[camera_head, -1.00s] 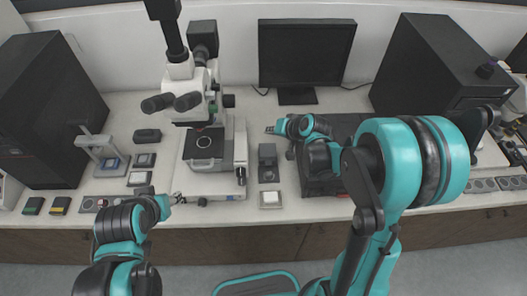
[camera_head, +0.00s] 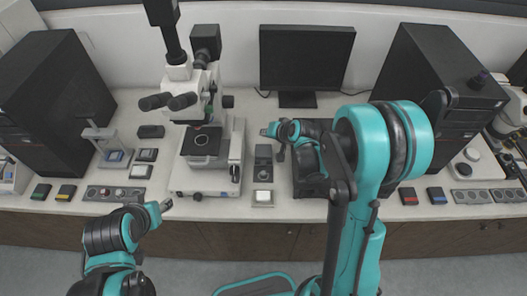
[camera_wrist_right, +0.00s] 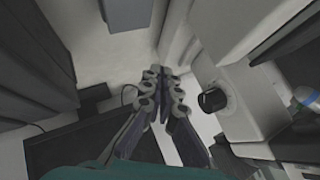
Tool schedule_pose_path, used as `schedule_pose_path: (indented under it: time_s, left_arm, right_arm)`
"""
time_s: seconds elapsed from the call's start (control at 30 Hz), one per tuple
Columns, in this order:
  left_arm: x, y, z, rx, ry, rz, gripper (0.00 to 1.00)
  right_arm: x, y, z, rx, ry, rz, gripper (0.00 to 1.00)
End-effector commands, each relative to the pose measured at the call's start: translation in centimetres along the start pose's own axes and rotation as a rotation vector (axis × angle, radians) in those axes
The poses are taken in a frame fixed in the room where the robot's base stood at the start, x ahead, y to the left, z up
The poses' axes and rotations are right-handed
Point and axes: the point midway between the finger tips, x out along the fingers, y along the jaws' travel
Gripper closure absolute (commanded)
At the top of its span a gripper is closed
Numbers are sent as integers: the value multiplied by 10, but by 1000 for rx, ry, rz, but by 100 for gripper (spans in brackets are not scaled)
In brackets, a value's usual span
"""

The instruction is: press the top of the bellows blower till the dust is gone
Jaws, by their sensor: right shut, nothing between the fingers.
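A small dark upright unit (camera_head: 263,154), which looks like the bellows blower, stands on the bench right of the microscope. A small pale square pad (camera_head: 262,198) lies in front of it; any dust is too small to make out. My right gripper (camera_head: 266,131) is just behind and above the dark unit's top in the head view; I cannot tell whether they touch. In the right wrist view its fingers (camera_wrist_right: 161,72) are together and empty, and the unit does not show. My left gripper (camera_head: 166,205) is at the bench's front edge, left of the pad; its fingers are too small to judge.
The microscope (camera_head: 205,150) stands close left of my right gripper; its black knob (camera_wrist_right: 213,100) shows in the right wrist view. A monitor (camera_head: 306,58) is behind. A dark box lies under my right forearm. A small press stand (camera_head: 107,146) is at left.

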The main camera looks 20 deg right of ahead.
Motion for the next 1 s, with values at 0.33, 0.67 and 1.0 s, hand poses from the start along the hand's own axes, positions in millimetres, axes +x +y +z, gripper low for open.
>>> schedule_pose_path:
  time_s: [0.33, 0.67, 1.0]
  left_arm:
    - [34, 0, 24, 0, 0, 0, 55]
    - [48, 0, 35, 0, 0, 0, 55]
    - [48, 0, 34, 0, 0, 0, 55]
  right_arm:
    - [38, 27, 27, 0, 0, 0, 100]
    - [51, 37, 37, 0, 0, 0, 100]
    - [50, 36, 36, 0, 0, 0, 100]
